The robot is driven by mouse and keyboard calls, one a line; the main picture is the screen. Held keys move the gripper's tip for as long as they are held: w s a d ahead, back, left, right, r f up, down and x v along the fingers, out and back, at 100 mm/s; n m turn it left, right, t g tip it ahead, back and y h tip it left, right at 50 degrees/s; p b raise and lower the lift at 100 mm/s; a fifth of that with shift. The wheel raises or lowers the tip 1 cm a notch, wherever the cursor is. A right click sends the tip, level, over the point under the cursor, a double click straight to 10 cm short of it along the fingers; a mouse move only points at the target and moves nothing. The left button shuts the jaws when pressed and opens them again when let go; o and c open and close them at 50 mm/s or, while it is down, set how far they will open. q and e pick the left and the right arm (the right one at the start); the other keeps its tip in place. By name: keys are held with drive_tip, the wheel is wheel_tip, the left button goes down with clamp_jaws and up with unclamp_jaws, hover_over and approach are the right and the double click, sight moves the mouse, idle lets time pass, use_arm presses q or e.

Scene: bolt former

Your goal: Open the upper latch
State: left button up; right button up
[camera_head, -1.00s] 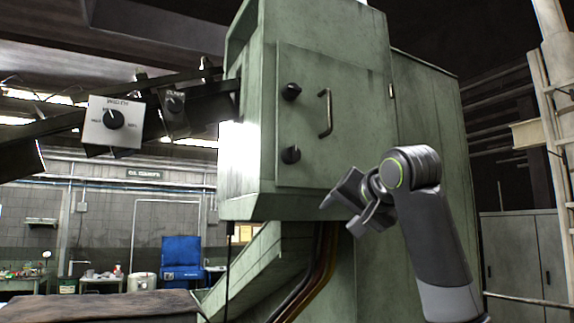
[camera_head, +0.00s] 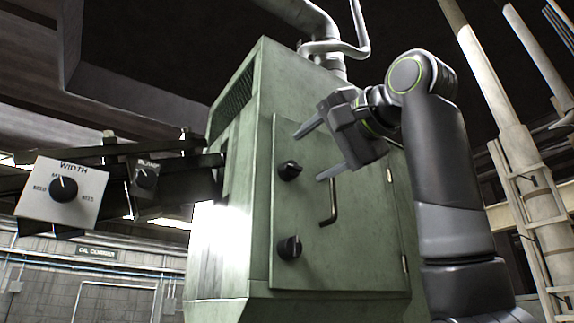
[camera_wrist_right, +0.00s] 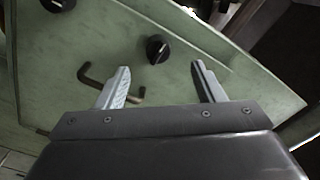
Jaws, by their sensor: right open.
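The upper latch (camera_head: 289,170) is a black round knob on the green cabinet door (camera_head: 310,225), near its left edge. In the right wrist view it is the knob (camera_wrist_right: 157,48) just beyond the gap between the fingertips. My right gripper (camera_head: 309,156) is open and empty, its fingers pointing left and down toward the upper latch, with no contact visible. The lower latch (camera_head: 289,247), a similar black knob, sits below; it also shows at the top left of the right wrist view (camera_wrist_right: 57,4). My left gripper is not in view.
A bent door handle (camera_head: 333,203) stands out right of the latches, close to the left-hand finger in the right wrist view (camera_wrist_right: 98,84). Hinges (camera_head: 404,264) line the door's right edge. A control box marked WIDTH (camera_head: 62,192) hangs at the left.

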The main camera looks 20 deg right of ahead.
sight(296, 166)
drive_tip(key=p+x, duration=0.2)
drive_tip(key=x, duration=0.3)
drive_tip(key=shift+s+r, duration=0.1)
drive_tip(key=shift+r, duration=0.05)
drive_tip(key=shift+w+a+f+n, duration=0.2)
drive_tip(key=shift+w+a+n, duration=0.1)
drive_tip(key=shift+w+n, duration=0.25)
drive_tip(key=n+p, duration=0.1)
drive_tip(key=n, duration=0.2)
drive_tip(key=shift+s+d+n+p, duration=0.1)
drive_tip(key=shift+n+p, duration=0.2)
drive_tip(key=shift+n, duration=0.05)
drive_tip(key=shift+s+f+n, duration=0.1)
drive_tip(key=shift+f+n, duration=0.05)
drive_tip(key=shift+n, duration=0.45)
drive_tip(key=shift+d+n, duration=0.1)
drive_tip(key=shift+n, duration=0.4)
drive_tip(key=n, duration=0.2)
drive_tip(key=shift+a+n, duration=0.2)
drive_tip(key=shift+n, duration=0.2)
drive_tip(key=shift+d+n, duration=0.1)
drive_tip(key=shift+n, duration=0.5)
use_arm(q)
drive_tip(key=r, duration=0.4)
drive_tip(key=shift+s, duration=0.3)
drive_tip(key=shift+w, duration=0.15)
